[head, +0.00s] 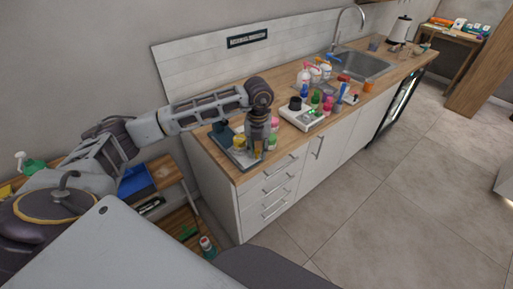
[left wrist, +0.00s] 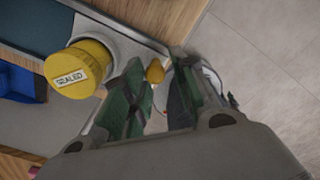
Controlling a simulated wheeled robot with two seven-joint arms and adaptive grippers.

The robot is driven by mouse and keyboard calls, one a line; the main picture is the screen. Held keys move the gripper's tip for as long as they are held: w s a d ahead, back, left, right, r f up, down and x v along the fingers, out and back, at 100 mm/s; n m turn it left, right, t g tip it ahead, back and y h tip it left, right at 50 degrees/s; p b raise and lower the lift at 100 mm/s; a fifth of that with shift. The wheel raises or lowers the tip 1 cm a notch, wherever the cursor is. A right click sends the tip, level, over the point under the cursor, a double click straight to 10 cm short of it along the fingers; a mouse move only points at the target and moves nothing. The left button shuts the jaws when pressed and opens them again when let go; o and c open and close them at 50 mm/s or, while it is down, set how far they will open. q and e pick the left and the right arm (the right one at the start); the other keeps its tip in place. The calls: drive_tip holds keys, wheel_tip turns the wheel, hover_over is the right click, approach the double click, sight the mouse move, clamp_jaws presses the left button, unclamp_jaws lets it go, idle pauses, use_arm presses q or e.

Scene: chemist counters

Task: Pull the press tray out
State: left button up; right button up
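The press tray (head: 239,160) is a light grey plate beside a dark teal base (head: 220,136) at the near left end of the wooden counter. My left gripper (head: 257,150) points down over its right side. In the left wrist view my left gripper (left wrist: 157,88) has its two dark green fingers apart. A small yellow knob (left wrist: 155,71) shows between the fingertips, and I cannot tell whether they touch it. A jar with a yellow lid marked SEALED (left wrist: 76,72) stands left of the fingers. My right gripper is not in view.
A white scale-like device (head: 302,117) and several coloured bottles (head: 328,103) stand to the right on the counter. The sink (head: 362,66) is farther back. White drawers (head: 267,190) are below the counter edge. The floor (head: 390,200) in front is clear.

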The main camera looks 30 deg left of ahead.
use_arm(q)
drive_tip(key=shift+o, duration=0.8)
drive_tip(key=shift+r, duration=0.1)
drive_tip(key=shift+a+r, duration=0.1)
wheel_tip(320, 180, up, 12)
drive_tip(key=shift+f, duration=0.2)
idle(0.4)
